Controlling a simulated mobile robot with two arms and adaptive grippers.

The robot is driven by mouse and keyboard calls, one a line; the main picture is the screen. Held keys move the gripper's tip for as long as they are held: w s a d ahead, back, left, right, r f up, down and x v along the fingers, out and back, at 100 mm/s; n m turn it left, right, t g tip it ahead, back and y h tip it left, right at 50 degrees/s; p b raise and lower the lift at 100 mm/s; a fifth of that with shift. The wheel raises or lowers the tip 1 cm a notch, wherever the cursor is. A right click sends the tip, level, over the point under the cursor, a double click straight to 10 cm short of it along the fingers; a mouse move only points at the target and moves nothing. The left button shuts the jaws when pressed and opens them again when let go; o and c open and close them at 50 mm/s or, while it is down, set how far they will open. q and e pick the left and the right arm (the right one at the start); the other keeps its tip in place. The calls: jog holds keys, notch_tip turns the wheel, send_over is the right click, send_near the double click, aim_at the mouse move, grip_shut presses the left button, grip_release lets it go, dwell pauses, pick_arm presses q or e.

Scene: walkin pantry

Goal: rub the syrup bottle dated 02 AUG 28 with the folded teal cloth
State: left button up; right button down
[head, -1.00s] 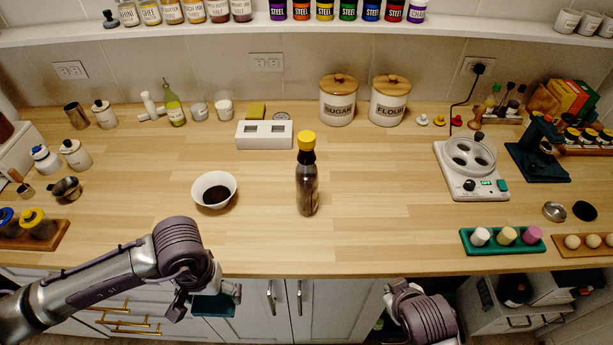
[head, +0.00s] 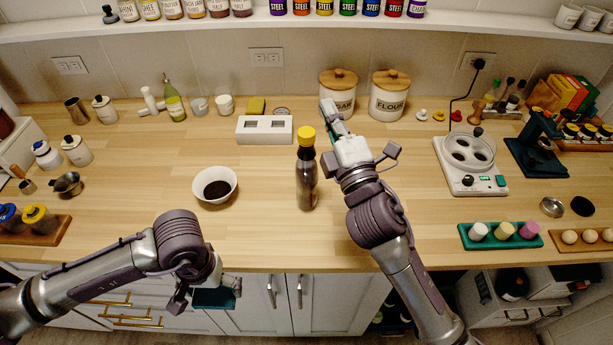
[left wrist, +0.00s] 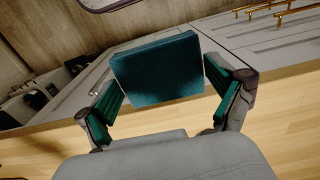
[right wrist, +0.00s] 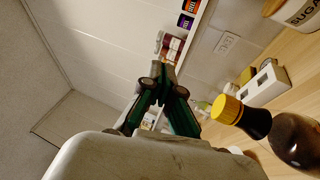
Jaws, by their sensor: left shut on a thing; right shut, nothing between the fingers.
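The dark syrup bottle (head: 306,182) with a yellow cap stands upright on the counter; no date is readable on it. It also shows at the right of the right wrist view (right wrist: 255,122). The folded teal cloth (left wrist: 156,68) is between the fingers of my left gripper (left wrist: 165,90), which is shut on it. In the head view the cloth (head: 214,298) hangs in front of the counter's front edge, low and left of the bottle. My right gripper (right wrist: 164,105) is shut and empty. In the head view it (head: 335,112) is above the counter, just right of the bottle and apart from it.
A white bowl with dark contents (head: 215,185) stands left of the bottle. A white block (head: 264,129) is behind it. Sugar (head: 338,95) and flour (head: 388,96) canisters stand at the back. A white appliance (head: 470,163) is at right. The counter between bowl and bottle is clear.

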jog(key=s+a+r+n+g+y, duration=0.2)
jog(key=a+r+n+g+y, duration=0.4)
jog(key=n, duration=0.5)
jog(key=s+a+r+n+g+y, duration=0.2)
jog(key=s+a+r+n+y, duration=0.15)
jog(key=a+n+y, duration=0.55)
jog(key=s+a+n+g+h, duration=0.1)
jog(key=s+a+n+g, duration=0.35)
jog(key=n+g, duration=0.85)
pick_arm(q)
jog(key=shift+s, duration=0.1)
pick_arm(e)
jog(key=n+t+h, duration=0.4)
jog(key=n+h, duration=1.3)
jog(key=h, duration=0.4)
send_over(314, 133)
notch_tip(314, 133, down, 9)
jog(key=shift+r, duration=0.15)
pick_arm(q)
jog(key=shift+f+b, duration=1.1)
jog(key=shift+f, duration=0.2)
pick_arm(e)
jog(key=shift+f, duration=2.45)
